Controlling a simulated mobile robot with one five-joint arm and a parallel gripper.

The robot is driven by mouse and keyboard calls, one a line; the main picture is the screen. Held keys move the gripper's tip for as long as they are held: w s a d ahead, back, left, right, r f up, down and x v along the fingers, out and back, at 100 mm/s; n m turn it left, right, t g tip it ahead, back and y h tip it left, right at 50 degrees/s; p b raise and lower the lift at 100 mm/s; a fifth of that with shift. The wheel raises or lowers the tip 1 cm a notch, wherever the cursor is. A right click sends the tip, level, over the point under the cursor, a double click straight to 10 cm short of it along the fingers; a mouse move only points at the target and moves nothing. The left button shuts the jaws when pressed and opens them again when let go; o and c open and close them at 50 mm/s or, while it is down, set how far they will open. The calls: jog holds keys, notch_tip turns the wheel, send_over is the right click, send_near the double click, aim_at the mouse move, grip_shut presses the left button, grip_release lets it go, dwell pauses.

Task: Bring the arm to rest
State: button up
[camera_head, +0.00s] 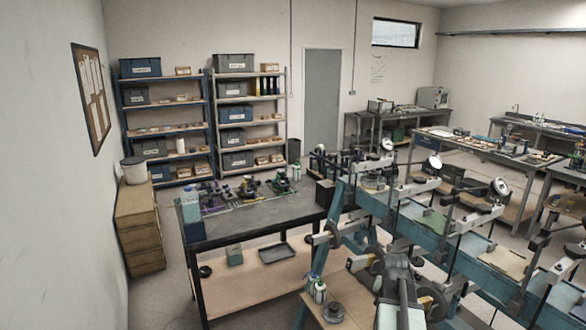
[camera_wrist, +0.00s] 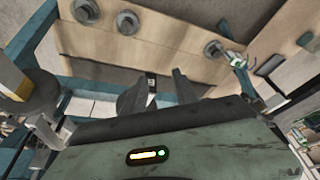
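In the wrist view, my gripper (camera_wrist: 160,76) shows two dark fingers standing apart with a gap between them. Nothing is seen held in the gap. Beyond the fingers are a pale wooden board (camera_wrist: 130,45) and blue-green frame bars (camera_wrist: 186,97). The grey-green housing with a small lit indicator fills the lower part of that view. In the head view, a grey arm-like part at the bottom, right of centre, stands among the lever frames; I cannot make out my fingertips there. The blue lever frame bench (camera_head: 343,200) runs from the centre to the lower right.
A dark-topped workbench (camera_head: 250,220) stands left of the lever frames, with tools on top and a grey tray (camera_head: 276,254) on its lower shelf. Shelves (camera_head: 165,104), a wooden cabinet (camera_head: 140,225) and side benches line the room. Open floor (camera_head: 165,295) shows at lower left.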

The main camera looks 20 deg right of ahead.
jog(key=w+a+f+n+y+b, duration=0.1)
jog(key=w+a+f+n+b, duration=0.15)
jog(key=a, duration=0.75)
jog(key=w+a+f+n+b, duration=0.15)
jog(key=w+a, duration=0.25)
jog(key=a, duration=0.5)
jog(key=w+a+f+n+y+b, duration=0.1)
jog(key=w+a+f+n, duration=0.15)
jog(key=a, duration=0.75)
jog(key=s+a+f+n+g+b, duration=0.1)
jog(key=s+a+n, duration=0.1)
jog(key=a, duration=0.5)
jog(key=s+a+f+n+g+y+b, duration=0.1)
jog(key=s+a+f+n, duration=0.1)
jog(key=a, duration=0.5)
jog(key=shift+s+a+n, duration=0.15)
jog(key=shift+s+n, duration=0.2)
jog(key=shift+s, duration=0.3)
jog(key=shift+f, duration=0.1)
